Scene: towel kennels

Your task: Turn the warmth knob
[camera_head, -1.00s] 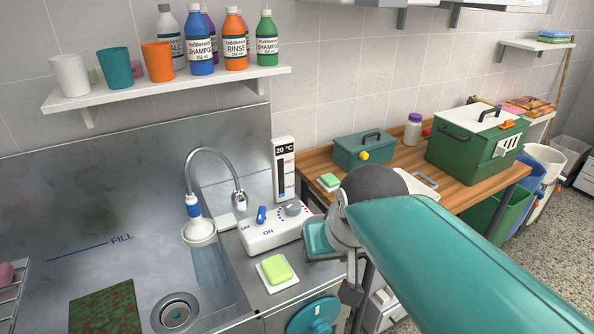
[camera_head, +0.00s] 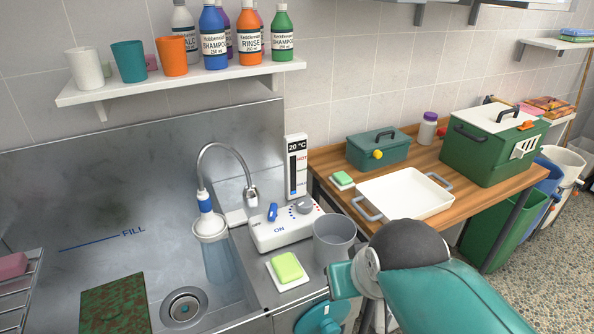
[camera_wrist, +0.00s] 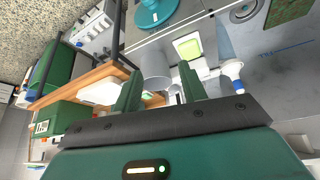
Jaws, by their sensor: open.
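The warmth knob (camera_head: 303,205) is a grey knob on the right of a white control box (camera_head: 283,234), with blue and red dots around it. A blue lever (camera_head: 272,212) sits left of it, by the word ON. The gauge (camera_head: 297,165) behind reads 20 °C. In the wrist view my gripper (camera_wrist: 160,88) is open, its two green fingers apart with nothing held. The grey cup (camera_wrist: 156,66) shows beyond the gap between them. The knob cannot be made out clearly in the wrist view. In the head view my arm is right of the box, apart from the knob.
The grey cup (camera_head: 334,240) stands close right of the box. Green soap on a white dish (camera_head: 287,270) lies in front. The tap (camera_head: 225,150) and steel sink are left. A white tray (camera_head: 405,196) and green boxes sit on the wooden table to the right.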

